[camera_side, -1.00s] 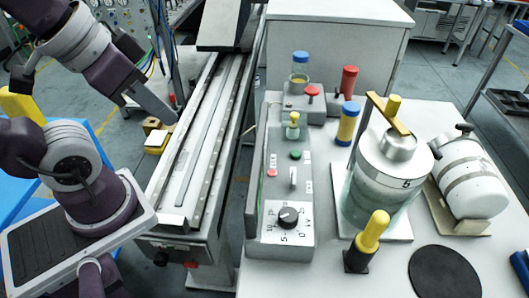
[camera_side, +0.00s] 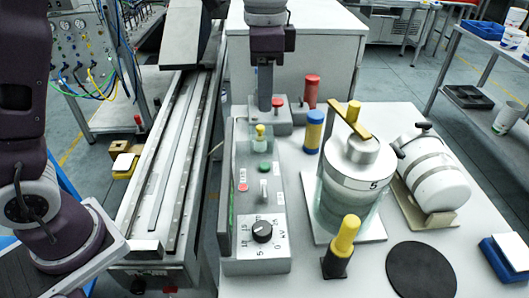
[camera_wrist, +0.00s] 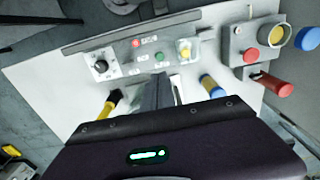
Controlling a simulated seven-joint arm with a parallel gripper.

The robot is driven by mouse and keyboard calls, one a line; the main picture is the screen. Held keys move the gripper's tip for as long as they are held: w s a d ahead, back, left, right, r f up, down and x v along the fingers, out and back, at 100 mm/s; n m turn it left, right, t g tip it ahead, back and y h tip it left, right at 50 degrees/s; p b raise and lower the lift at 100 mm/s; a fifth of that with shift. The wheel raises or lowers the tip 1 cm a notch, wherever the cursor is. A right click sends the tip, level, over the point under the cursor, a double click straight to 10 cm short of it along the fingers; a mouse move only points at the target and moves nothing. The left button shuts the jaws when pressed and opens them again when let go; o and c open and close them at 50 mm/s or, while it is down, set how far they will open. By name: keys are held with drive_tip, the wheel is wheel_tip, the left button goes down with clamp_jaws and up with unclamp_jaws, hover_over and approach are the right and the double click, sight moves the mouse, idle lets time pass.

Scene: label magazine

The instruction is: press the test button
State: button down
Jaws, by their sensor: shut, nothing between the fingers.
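In the wrist view the red button (camera_wrist: 135,43) and green button (camera_wrist: 160,57) have labels too small to read, so I cannot tell which is the test button. Another red button (camera_side: 277,102) sits on a grey box behind the panel. My gripper (camera_side: 265,108) is shut and empty, pointing down beyond the panel's back end, beside that box's red button.
A red cylinder (camera_side: 311,91) and a blue-and-yellow cylinder (camera_side: 313,131) stand right of the box. A glass jar (camera_side: 346,195) with a brass arm, a yellow-handled tool (camera_side: 343,243) and a black disc (camera_side: 421,269) occupy the table. A metal rail (camera_side: 152,205) runs along the left.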

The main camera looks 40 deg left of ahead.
sight(263, 165)
drive_tip(key=shift+f, duration=0.1)
wheel_tip(263, 165, down, 14)
drive_tip(key=shift+r, duration=0.1)
idle(0.4)
drive_tip(key=shift+f, duration=0.25)
drive_tip(key=shift+s+f, duration=0.15)
drive_tip(key=shift+f, duration=0.65)
wheel_tip(263, 165, up, 15)
drive_tip(key=shift+w, duration=0.2)
drive_tip(key=shift+f, duration=0.1)
